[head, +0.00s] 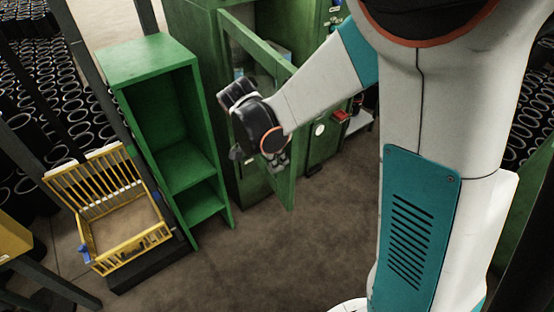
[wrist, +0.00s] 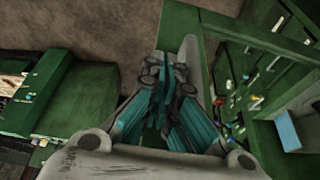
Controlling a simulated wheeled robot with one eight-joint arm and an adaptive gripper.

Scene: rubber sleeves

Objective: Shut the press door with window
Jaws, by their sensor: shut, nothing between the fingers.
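The green press door with window (head: 290,185) stands open, swung out from the green press (head: 190,30) in the head view. Its clear pane sits in the upper part of the frame. My gripper (head: 243,158) is in front of the lower part of the door in that view and hides some of it. In the wrist view the fingers of my gripper (wrist: 168,75) are together, with nothing seen between them. Whether they touch the door cannot be told.
An open green shelf cabinet (head: 122,62) stands left of the press. A yellow wire crate (head: 130,250) sits on a dark base further left. Racks of black sleeves (head: 30,80) fill the left edge. The brown floor (head: 250,265) in front is clear.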

